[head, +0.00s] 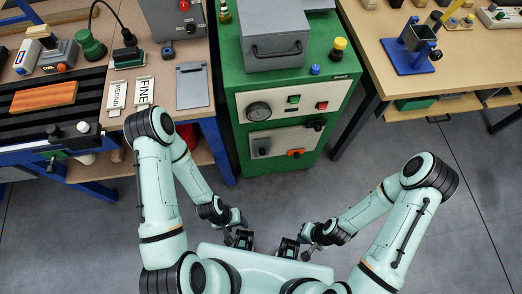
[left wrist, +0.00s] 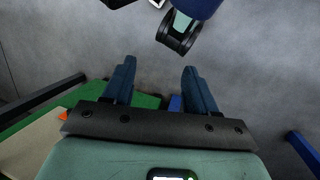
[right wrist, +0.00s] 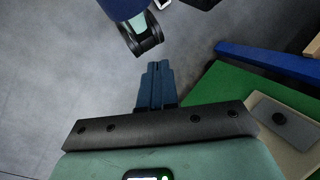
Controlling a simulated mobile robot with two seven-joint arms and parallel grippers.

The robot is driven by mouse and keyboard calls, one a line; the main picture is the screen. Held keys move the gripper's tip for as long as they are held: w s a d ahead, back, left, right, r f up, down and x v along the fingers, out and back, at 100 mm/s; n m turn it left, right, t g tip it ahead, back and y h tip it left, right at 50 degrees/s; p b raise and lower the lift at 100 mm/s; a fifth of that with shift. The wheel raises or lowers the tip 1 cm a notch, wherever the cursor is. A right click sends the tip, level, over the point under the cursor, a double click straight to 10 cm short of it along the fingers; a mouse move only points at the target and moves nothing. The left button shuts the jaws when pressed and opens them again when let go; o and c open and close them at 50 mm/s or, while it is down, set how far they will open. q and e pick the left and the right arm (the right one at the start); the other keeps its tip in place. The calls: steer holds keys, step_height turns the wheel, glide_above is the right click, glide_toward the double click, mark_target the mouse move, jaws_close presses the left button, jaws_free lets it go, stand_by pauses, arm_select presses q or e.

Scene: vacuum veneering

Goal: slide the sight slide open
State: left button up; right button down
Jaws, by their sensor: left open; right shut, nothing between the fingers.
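A green machine cabinet (head: 328,82) stands ahead of me. On its lower cream front panel is a small grey plate with a dark knob (head: 261,146), which looks like the sight slide. I cannot tell from its look whether it is open. A grey plate with a dark knob (right wrist: 285,124) also shows at the right of the right wrist view. My left gripper (head: 243,241) is open and empty, its fingers (left wrist: 160,88) wide apart. My right gripper (head: 289,248) is shut and empty, its fingers (right wrist: 157,82) together. Both are close to my body, well short of the cabinet.
The cabinet front also bears a gauge (head: 258,111) and an orange switch (head: 296,153). A grey lidded box (head: 272,38) sits on top. Bare floor lies between.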

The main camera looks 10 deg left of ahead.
arm_select(q)
steer(key=w+f+n+t+y+b, duration=0.1)
steer(key=w+f+t+y+b, duration=0.2)
steer(key=w+f+b, duration=0.45)
steer(key=n+t+y+b, duration=0.1)
steer(key=t+y+b, duration=0.8)
steer(key=t, duration=0.6)
glide_toward(263, 154)
steer(key=shift+h, duration=0.7)
steer(key=b+x, duration=0.1)
steer(key=x, duration=0.2)
steer(key=b+x, duration=0.1)
steer(key=x, duration=0.4)
steer(key=shift+w+a+r+b, duration=0.1)
steer(key=shift+a+r+b, duration=0.05)
steer(key=shift+a+b, duration=0.3)
arm_select(e)
steer(key=w+d+f+t, duration=0.1)
steer(key=w+f, duration=0.3)
steer(key=f, duration=0.6)
steer(key=w+d+f+t+h, duration=0.1)
steer(key=w+d+f+t, duration=0.1)
steer(key=f, duration=0.7)
steer(key=w+d, duration=0.1)
steer(key=w, duration=0.1)
steer(key=shift+w+d+f+m+t+h, duration=0.2)
steer(key=shift+w+f+m+t+h, duration=0.1)
steer(key=shift+w+f+m, duration=0.1)
